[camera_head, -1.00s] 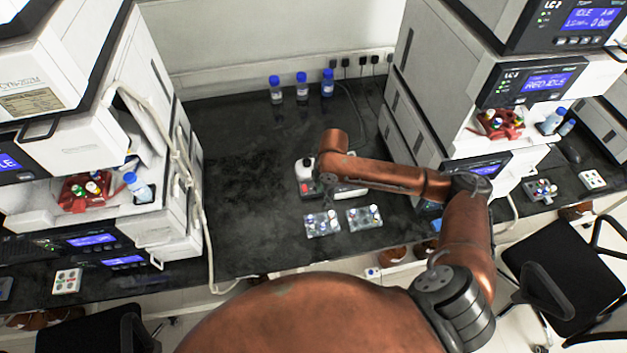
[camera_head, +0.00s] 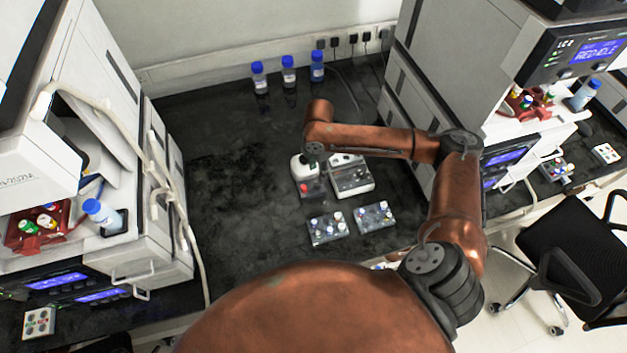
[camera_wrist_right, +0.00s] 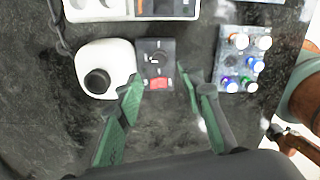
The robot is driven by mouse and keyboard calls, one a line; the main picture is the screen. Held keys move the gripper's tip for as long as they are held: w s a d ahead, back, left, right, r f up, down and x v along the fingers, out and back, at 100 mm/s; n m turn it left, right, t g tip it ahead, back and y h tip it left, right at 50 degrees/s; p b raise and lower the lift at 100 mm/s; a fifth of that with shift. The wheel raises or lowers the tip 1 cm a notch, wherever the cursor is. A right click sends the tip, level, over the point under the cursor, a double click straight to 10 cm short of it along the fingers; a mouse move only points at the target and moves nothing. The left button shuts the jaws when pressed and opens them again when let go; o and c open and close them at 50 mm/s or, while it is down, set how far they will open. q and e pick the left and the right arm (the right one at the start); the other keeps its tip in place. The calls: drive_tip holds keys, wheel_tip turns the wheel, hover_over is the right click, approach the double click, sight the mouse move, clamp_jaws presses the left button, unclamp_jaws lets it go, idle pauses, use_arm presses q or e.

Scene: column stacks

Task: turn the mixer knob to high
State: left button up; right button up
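The mixer (camera_head: 304,169) is a small white unit with a dark front panel, on the black bench below my right wrist. In the right wrist view the mixer (camera_wrist_right: 119,59) shows a white body with a round black top. Its black panel (camera_wrist_right: 154,50) has pale marks and a red switch (camera_wrist_right: 159,84); I cannot clearly make out the knob. My right gripper (camera_wrist_right: 160,80) is open and empty, its green-padded fingers spread on either side of the panel's lower end. I cannot tell whether they touch it. In the head view the fingers are mostly hidden. My left gripper is not in view.
A grey-white device (camera_head: 350,176) stands right of the mixer. Two vial racks, one left (camera_head: 328,229) and one right (camera_head: 374,216), lie in front. Several blue-capped bottles (camera_head: 289,75) stand at the back wall. Instrument stacks flank the bench, which is clear left of the mixer.

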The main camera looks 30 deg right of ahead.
sight(317, 183)
drive_tip(key=shift+w+f, duration=0.1)
drive_tip(key=shift+f, duration=0.4)
drive_tip(key=shift+f+b, duration=0.45)
drive_tip(key=shift+f, duration=3.05)
drive_tip(key=shift+c, duration=0.5)
clamp_jaws()
